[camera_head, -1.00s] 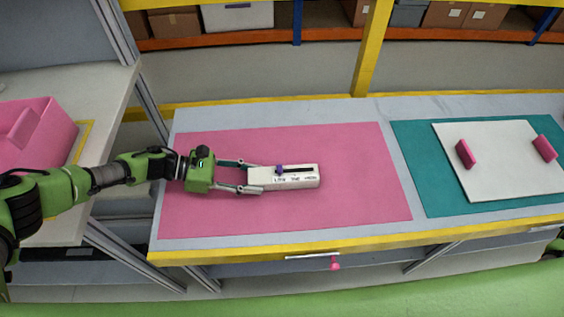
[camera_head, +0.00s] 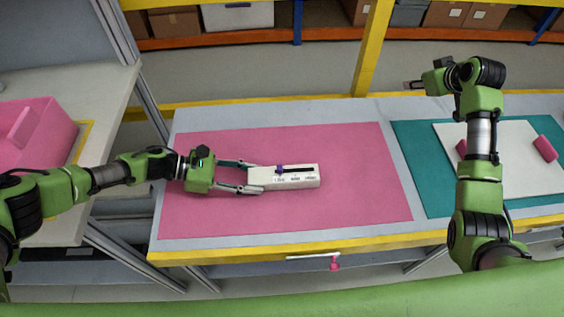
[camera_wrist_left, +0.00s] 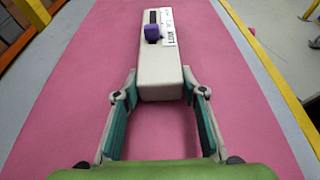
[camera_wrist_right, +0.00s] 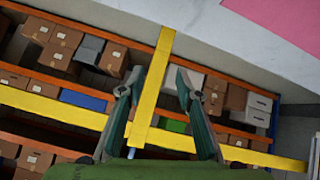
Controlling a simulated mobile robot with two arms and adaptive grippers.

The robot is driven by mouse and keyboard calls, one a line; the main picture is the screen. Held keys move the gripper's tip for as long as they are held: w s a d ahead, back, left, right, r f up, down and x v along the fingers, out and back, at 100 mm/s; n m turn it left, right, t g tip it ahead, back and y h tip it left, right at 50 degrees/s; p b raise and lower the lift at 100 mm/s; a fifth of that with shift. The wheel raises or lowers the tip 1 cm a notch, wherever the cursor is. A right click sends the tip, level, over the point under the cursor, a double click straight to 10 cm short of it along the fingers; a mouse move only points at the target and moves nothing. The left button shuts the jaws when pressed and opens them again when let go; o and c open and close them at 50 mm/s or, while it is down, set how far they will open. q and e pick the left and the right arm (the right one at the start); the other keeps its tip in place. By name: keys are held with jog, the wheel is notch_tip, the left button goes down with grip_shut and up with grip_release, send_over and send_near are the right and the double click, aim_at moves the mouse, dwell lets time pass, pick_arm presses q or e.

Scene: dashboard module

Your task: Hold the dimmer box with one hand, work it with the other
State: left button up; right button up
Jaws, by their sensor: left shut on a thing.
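The white dimmer box (camera_head: 308,181) lies on the pink mat, with a dark slot, a purple slider (camera_head: 280,170) and a printed label. The slider stands at the slot's left end, the end nearer my left gripper. My left gripper (camera_head: 254,177) is shut on the left end of the box. The left wrist view shows the box (camera_wrist_left: 160,84) between its two fingertips and the slider (camera_wrist_left: 152,33) farther along. My right gripper (camera_head: 410,86) is raised at the table's back edge, away from the box. The right wrist view shows its fingers (camera_wrist_right: 160,80) apart with nothing between them.
The pink mat (camera_head: 370,190) is clear right of the box. A teal mat (camera_head: 420,180) with a white board (camera_head: 540,185) and pink blocks (camera_head: 544,149) lies farther right, partly behind my right arm. A yellow post (camera_head: 372,45) rises behind the table. A pink bin (camera_head: 40,150) stands left.

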jog(key=a+r+n+g+y, duration=0.25)
jog(key=a+n, duration=0.25)
jog(key=a, duration=1)
jog(key=n+g+y, duration=0.2)
jog(key=n+g, duration=0.5)
jog(key=n, duration=0.3)
send_near(281, 167)
jog(key=x, duration=0.8)
jog(key=shift+a+f, duration=0.25)
grip_shut()
jog(key=shift+d, duration=0.15)
